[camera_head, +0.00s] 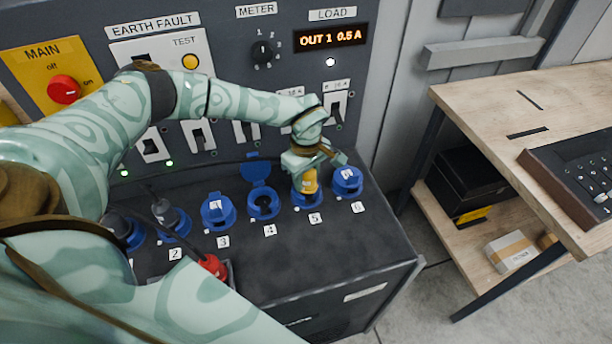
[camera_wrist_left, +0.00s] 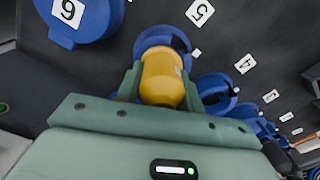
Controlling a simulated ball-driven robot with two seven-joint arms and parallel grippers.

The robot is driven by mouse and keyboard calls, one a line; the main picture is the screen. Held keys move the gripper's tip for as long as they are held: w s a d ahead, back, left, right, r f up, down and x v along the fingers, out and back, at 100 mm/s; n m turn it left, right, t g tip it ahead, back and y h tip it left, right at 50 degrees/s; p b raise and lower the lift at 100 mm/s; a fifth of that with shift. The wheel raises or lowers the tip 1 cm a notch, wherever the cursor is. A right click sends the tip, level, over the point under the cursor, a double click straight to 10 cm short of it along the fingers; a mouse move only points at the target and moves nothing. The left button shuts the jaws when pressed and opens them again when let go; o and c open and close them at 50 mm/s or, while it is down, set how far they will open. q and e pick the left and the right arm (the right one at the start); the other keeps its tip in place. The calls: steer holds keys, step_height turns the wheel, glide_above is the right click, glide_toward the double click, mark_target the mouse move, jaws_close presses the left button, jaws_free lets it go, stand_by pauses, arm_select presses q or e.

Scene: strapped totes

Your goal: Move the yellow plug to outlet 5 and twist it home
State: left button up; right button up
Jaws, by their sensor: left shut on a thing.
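The yellow plug (camera_head: 309,181) is upright at outlet 5 (camera_head: 311,204), a blue socket on the sloped panel. My left gripper (camera_head: 311,165) is shut on the plug from above and behind. In the left wrist view the yellow plug (camera_wrist_left: 162,77) sits between the two green fingers, its far end at the blue ring of outlet 5 (camera_wrist_left: 160,37). Whether it is fully seated or twisted cannot be told. My right gripper is not in view; a patterned arm link of mine crosses the lower left.
Outlet 4 (camera_head: 263,205) has its lid up and is empty; outlet 6 (camera_head: 348,181) and outlet 3 (camera_head: 218,212) have closed lids. A dark plug (camera_head: 165,212) stands in outlet 2. A wooden bench (camera_head: 480,100) stands right.

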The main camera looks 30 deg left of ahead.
arm_select(q)
steer(key=o, duration=1.1)
steer(key=shift+o, duration=0.2)
steer(key=shift+r, duration=0.1)
step_height(320, 180, up, 16)
steer(key=p, duration=0.1)
